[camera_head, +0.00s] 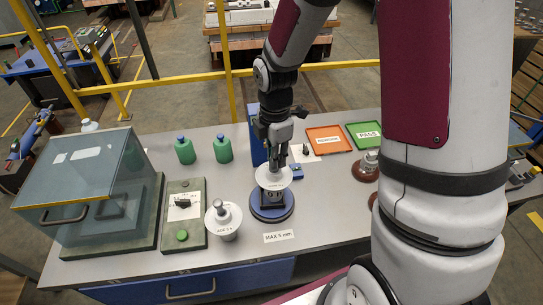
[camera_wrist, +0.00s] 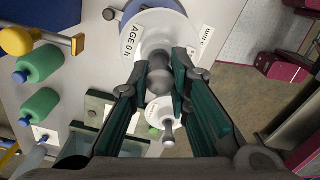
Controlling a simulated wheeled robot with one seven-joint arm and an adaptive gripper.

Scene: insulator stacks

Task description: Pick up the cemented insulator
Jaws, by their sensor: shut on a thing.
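My gripper (camera_head: 276,165) points down at the middle of the table. It is shut on the grey metal top of a white disc insulator (camera_head: 273,178). In the wrist view my gripper (camera_wrist: 164,85) has the dark green fingers on both sides of that rounded grey metal part. The white disc (camera_wrist: 158,25) beyond it reads "AGE 0 h". The insulator is over a dark stand with a round blue base (camera_head: 271,209); I cannot tell whether they touch. A second white insulator (camera_head: 223,219) with a grey top stands left of it; it also shows in the wrist view (camera_wrist: 167,135).
A glass-sided box (camera_head: 90,185) and a switch panel (camera_head: 184,215) stand left. Two green bottles (camera_head: 204,150) stand behind. An orange tray (camera_head: 328,140) and a green "PASS" tray (camera_head: 366,135) lie back right, near brown insulators (camera_head: 366,168). A "MAX 5 mm" label (camera_head: 278,237) lies in front.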

